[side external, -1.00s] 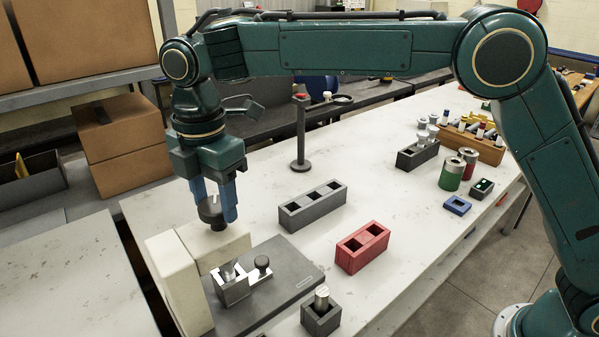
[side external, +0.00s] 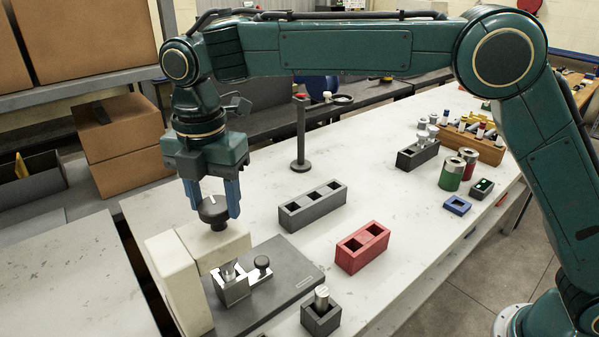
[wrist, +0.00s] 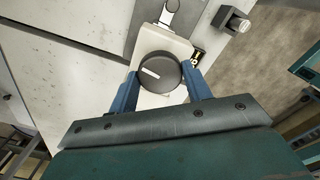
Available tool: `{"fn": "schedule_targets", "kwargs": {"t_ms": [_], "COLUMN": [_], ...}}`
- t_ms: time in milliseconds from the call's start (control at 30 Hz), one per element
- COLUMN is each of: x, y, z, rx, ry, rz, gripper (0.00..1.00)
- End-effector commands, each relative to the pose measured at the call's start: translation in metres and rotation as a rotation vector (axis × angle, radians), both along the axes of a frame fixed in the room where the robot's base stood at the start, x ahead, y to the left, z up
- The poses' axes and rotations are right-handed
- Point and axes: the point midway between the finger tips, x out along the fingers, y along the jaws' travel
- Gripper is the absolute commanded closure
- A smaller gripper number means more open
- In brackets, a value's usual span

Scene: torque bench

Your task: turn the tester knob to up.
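The tester knob (side external: 212,212) is a dark round knob with a white pointer line, on top of the pale tester block (side external: 222,250). In the wrist view the knob (wrist: 160,73) shows its line pointing left and slightly up in the picture. My gripper (side external: 213,208) points straight down over the tester. Its two blue fingers stand on opposite sides of the knob and appear shut on it. In the wrist view the fingertips (wrist: 160,75) flank the knob closely. Any small gap at the contact is hard to see.
A tall cream block (side external: 178,285) stands left of the knob. A grey base plate (side external: 285,285) with a metal fixture lies in front. A grey three-hole block (side external: 312,210), a red block (side external: 361,248) and a stand (side external: 300,135) are farther right, with clear table between.

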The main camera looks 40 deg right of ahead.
Motion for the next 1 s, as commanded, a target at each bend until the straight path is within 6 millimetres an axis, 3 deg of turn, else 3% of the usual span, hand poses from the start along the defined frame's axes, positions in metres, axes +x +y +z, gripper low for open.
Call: {"fn": "schedule_targets", "kwargs": {"t_ms": [33,100,567,1000], "x": [0.0,0.0,0.0,0.001], "y": [0.001,0.001,0.0,0.001], "z": [0.001,0.001,0.005,0.051], "rx": [0.002,0.002,0.001,0.002], "ry": [-0.003,-0.002,-0.001,-0.003], "rz": [0.001,0.0,-0.001,-0.002], "gripper": [0.42,0.3,0.3,0.3]}}
